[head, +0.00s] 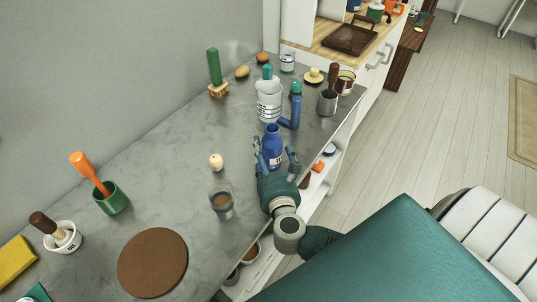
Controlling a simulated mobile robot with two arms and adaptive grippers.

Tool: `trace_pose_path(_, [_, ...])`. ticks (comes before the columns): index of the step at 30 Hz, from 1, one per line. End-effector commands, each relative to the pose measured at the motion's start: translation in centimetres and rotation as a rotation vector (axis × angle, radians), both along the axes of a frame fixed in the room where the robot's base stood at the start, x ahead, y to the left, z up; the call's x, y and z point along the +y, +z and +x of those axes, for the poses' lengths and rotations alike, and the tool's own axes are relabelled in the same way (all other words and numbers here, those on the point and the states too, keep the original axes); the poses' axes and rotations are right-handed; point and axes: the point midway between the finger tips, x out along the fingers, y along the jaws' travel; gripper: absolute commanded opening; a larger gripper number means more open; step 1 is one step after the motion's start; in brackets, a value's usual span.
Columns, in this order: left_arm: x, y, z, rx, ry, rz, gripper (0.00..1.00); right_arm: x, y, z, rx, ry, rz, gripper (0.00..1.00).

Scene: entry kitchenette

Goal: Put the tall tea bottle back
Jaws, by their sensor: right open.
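My right gripper (274,149) is open over the grey counter, its fingers on either side of a dark blue bottle (272,133) with a pale label. Whether the fingers touch that bottle cannot be told. Behind it stands a large whitish bottle (268,104) with a teal cap. Just right of that is a slim blue bottle or flask (296,105) with a green top, with another blue piece against it. No readable label shows which one is the tea bottle. My left gripper is not in view.
The grey counter (155,150) has free room left of the gripper. A glass of brown liquid (222,203) and a small cream figure (216,162) stand near the gripper. A grey pot with a brown-handled tool (327,101) stands near the right edge. Open shelves (322,172) lie below.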

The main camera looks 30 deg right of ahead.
Motion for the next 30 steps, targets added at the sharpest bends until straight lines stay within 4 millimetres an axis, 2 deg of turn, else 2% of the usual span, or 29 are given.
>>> trace_pose_path(1, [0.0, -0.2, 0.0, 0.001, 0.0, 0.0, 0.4, 0.0, 0.0, 0.1, -0.001, 0.004, -0.004, 0.83])
trace_pose_path(9, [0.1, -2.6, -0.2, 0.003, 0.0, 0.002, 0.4, 2.5, 0.2, -5.0, 0.001, -0.002, 0.008, 0.83])
trace_pose_path(16, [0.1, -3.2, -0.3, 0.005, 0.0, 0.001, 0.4, 3.9, 1.1, -8.6, 0.002, 0.0, 0.003, 0.83])
trace_pose_path(21, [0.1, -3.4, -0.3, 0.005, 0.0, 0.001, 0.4, 4.4, 1.5, -9.6, 0.0, -0.001, 0.0, 0.83])
trace_pose_path(30, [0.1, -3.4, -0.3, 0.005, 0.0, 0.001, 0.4, 4.4, 1.7, -9.7, -0.001, 0.0, 0.0, 0.83])
